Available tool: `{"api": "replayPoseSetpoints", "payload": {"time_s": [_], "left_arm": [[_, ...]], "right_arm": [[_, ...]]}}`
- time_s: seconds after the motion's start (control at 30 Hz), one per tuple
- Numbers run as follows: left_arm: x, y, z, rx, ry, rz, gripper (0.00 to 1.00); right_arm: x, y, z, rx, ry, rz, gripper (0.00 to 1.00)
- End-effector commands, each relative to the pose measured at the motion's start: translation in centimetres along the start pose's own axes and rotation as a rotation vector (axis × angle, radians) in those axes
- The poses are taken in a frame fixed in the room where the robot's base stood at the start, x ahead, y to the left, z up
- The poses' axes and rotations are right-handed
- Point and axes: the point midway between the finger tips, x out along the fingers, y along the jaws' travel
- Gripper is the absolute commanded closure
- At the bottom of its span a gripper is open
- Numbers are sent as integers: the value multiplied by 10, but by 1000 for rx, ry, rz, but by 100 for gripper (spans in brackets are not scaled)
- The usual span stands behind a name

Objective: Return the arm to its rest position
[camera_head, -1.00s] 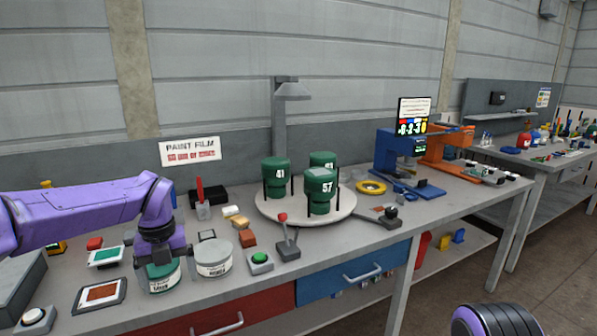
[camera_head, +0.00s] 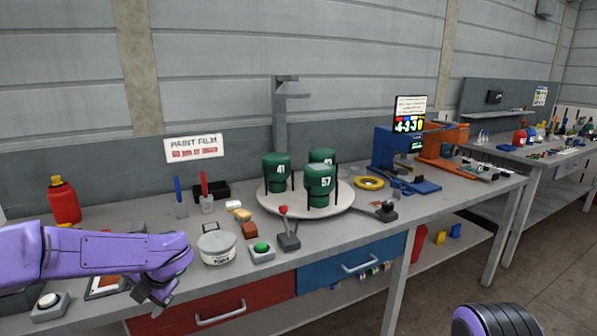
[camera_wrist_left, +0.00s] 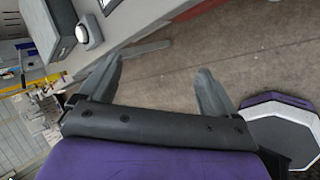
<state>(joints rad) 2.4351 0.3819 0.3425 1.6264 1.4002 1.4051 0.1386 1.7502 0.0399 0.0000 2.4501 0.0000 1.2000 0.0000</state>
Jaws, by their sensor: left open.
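My left arm, purple, comes in from the left in the head view, low over the front of the workbench. Its gripper (camera_head: 152,298) points down by the bench's front edge, beside the red drawer. In the left wrist view my left gripper (camera_wrist_left: 160,74) is open, with nothing between its two fingers and floor beyond them. A bench edge and a box with a round white button (camera_wrist_left: 90,32) are at the upper left there. My right gripper is not in view; a purple and black part of my body shows at the lower right.
A round turntable (camera_head: 335,207) carries three green cylinders, 57 (camera_head: 319,186) in front. A white tin (camera_head: 217,249), green button (camera_head: 262,249) and red-knobbed lever (camera_head: 288,233) stand right of my left arm. A red bottle (camera_head: 63,201) stands behind it. The red drawer (camera_head: 240,302) is below.

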Motion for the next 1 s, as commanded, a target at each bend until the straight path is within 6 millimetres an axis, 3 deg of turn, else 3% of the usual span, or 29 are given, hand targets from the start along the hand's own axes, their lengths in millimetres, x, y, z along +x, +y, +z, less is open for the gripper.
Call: {"api": "replayPoseSetpoints", "payload": {"time_s": [0.13,0.27,0.4,0.5,0.6,0.7,0.8,1.0], "left_arm": [[49,-34,-22,461,-56,235,9],[95,-103,-64,1063,-159,388,9],[122,-180,-131,1570,-291,386,9],[132,-226,-192,1851,-384,314,9],[135,-258,-255,2057,-454,211,9],[136,-273,-306,2176,-465,111,9],[142,-280,-337,2234,-444,46,9],[142,-280,-337,2234,-444,46,9]], "right_arm": [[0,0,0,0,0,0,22],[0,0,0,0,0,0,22],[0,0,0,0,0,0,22],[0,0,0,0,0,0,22],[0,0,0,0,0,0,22],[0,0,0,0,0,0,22],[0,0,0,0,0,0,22],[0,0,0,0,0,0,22]]}}
